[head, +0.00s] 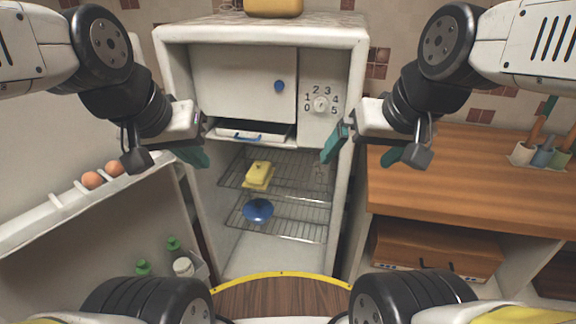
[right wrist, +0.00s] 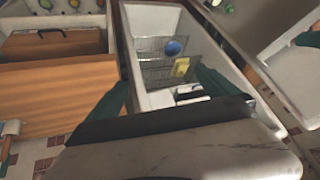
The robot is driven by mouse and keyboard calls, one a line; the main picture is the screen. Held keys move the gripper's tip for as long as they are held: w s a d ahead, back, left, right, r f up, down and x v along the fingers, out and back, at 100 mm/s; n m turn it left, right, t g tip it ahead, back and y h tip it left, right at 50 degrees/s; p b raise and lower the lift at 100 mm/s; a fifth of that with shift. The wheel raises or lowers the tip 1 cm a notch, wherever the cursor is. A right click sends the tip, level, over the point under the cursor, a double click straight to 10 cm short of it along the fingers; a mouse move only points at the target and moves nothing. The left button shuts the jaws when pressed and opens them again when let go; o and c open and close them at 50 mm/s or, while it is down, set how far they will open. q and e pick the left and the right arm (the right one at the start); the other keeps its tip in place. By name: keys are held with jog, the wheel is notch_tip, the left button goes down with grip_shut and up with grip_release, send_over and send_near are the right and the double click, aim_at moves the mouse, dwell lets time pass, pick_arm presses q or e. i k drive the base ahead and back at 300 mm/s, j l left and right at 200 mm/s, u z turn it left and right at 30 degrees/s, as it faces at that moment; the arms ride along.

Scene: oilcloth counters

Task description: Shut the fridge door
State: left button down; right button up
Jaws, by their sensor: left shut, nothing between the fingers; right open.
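The white fridge (head: 350,60) stands upright ahead with its inside exposed. Its door (head: 90,230) is swung wide open to the left, showing its inner side with an egg shelf and bottles. The right wrist view also shows the fridge (right wrist: 128,30) and the open door (right wrist: 285,75). My left gripper (head: 193,155) is shut and empty, near the door's upper hinge-side end; I cannot tell whether it touches. My right gripper (head: 368,150) is open and empty in front of the fridge's right side; its fingers also show in the right wrist view (right wrist: 165,95).
Inside are a freezer flap (head: 240,80), a dial (head: 320,103), butter (head: 258,173) and a blue bowl (head: 258,210) on wire racks. Eggs (head: 93,180) and green-capped bottles (head: 174,246) sit in the door. A wooden counter (head: 460,190) stands right. A yellow-edged round wooden top (head: 280,295) is in front.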

aim_at(61, 239)
jog(key=k+j, duration=0.15)
jog(key=j, duration=0.25)
jog(key=k+j, duration=0.1)
jog(key=j, duration=0.25)
jog(key=k+j, duration=0.15)
jog(key=j, duration=0.25)
jog(key=k+j+u, duration=0.1)
jog(key=j, duration=0.25)
jog(key=k+j, duration=0.1)
jog(key=j, duration=0.3)
jog(key=k+j, duration=0.15)
jog(key=j, duration=0.25)
jog(key=k+j, duration=0.1)
jog(key=j, duration=0.25)
jog(key=u, duration=0.05)
